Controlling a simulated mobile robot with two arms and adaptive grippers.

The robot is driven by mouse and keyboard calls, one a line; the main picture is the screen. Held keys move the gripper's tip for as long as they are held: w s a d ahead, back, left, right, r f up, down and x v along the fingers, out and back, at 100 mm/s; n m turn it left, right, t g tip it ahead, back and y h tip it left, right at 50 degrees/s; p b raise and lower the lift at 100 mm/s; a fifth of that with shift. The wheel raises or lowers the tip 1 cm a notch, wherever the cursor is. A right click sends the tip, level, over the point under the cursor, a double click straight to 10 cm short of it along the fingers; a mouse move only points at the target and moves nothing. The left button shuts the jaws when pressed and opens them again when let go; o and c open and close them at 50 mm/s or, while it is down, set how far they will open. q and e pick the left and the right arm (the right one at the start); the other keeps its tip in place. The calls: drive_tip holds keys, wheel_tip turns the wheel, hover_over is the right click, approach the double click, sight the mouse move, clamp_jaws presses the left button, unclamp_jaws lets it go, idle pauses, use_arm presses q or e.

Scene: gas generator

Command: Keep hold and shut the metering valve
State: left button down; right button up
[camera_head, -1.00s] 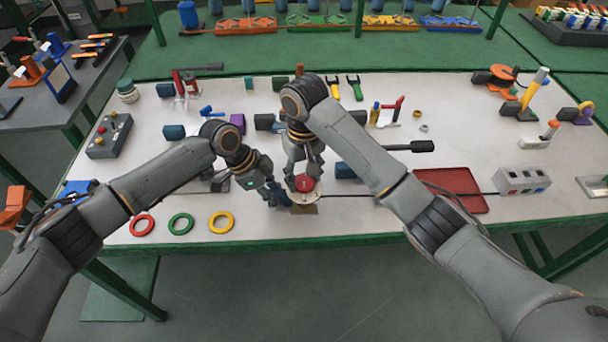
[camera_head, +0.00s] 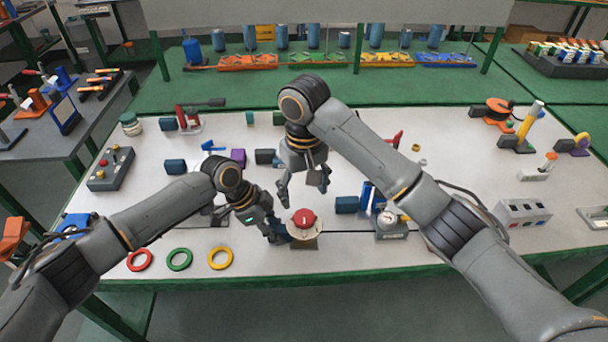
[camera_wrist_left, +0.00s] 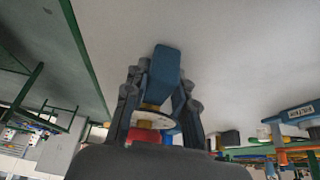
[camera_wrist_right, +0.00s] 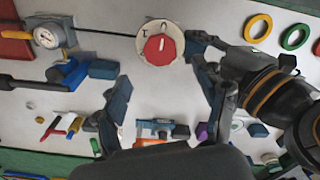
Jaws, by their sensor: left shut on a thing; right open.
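The metering valve shows in the head view as a red knob (camera_head: 304,217) on a pale round plate above a small base. In the right wrist view its red knob (camera_wrist_right: 160,49) has a pale line, and the plate (camera_wrist_right: 146,30) carries small marks too small to read surely. My left gripper (camera_head: 282,234) is shut on the valve's left side below the knob; the left wrist view shows the red knob (camera_wrist_left: 145,136) and plate edge between its fingers. The exact grip point is partly hidden. My right gripper (camera_head: 305,190) is open and empty, behind and above the knob, apart from it.
A gauge (camera_wrist_right: 47,37) joins the valve by a dark line. Three coloured rings, including a yellow ring (camera_head: 220,258), lie left of the valve. A grey button box (camera_head: 110,168) is at the far left. A grey socket block (camera_head: 522,217) is at the right. Table front is mostly clear.

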wheel_tip(320, 180, up, 5)
drive_tip(key=shift+r, duration=0.1)
use_arm(q)
drive_tip(key=c, duration=1)
unclamp_jaws()
drive_tip(key=v, duration=1.2)
